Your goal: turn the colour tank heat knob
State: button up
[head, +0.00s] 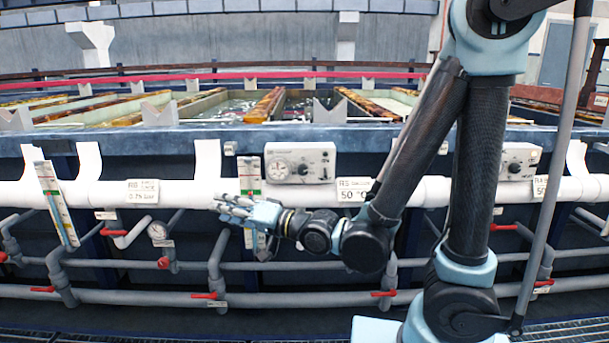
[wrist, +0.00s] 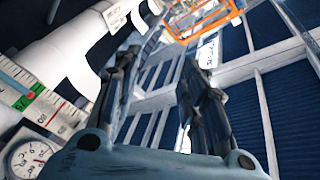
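A grey control box (head: 318,153) with a round dial and a small dark knob (head: 303,169) is fixed to the tank front at middle. A similar box (head: 530,152) with a dark knob (head: 515,168) is at right, partly behind my arm. I cannot read which box belongs to the colour tank. My gripper (head: 228,205) is below and left of the middle box, pointing left, apart from both knobs. In the wrist view my gripper (wrist: 160,62) has its two fingers spread with nothing between them. No knob is clear there.
A white pipe (head: 190,193) runs along the tank front. A coloured scale strip (head: 251,180) stands by the middle box. A gauge (wrist: 28,158) shows in the wrist view. Grey pipes with red valve handles (head: 205,296) are below. Open tanks (head: 235,108) lie behind the rim.

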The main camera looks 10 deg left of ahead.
jog(key=w+d+r+m+t, duration=0.7)
jog(key=m+t, duration=0.3)
jog(key=m, duration=0.7)
jog(key=m+t+h, duration=0.4)
jog(key=m+h, duration=0.8)
jog(key=m, duration=0.3)
send_near(304, 171)
jog(key=shift+x, duration=4.65)
jog(key=shift+c, duration=0.3)
jog(key=shift+n, duration=0.3)
jog(key=c, duration=0.7)
